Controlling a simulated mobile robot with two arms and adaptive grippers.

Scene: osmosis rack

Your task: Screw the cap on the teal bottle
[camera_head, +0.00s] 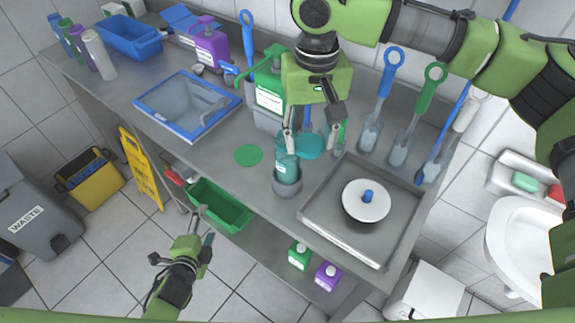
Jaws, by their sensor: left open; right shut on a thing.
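The teal bottle (287,170) stands upright in a grey round holder (287,188) near the front edge of the bench. My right gripper (291,146) comes down from above and is shut at the top of the bottle. The cap is too small and too covered by the fingers to make out clearly. A flat teal disc (311,147) lies just right of the bottle, partly behind the fingers. My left gripper (204,224) is open and empty, low in front of the bench beside a green bin.
A metal tray with a rim (345,237) holding a white round lid (367,200) is right of the bottle. A green disc (248,155) and a blue-framed basin (188,135) are left. A green pump bottle (270,92) and brushes (387,85) stand behind. The green bin (220,212) hangs at the front.

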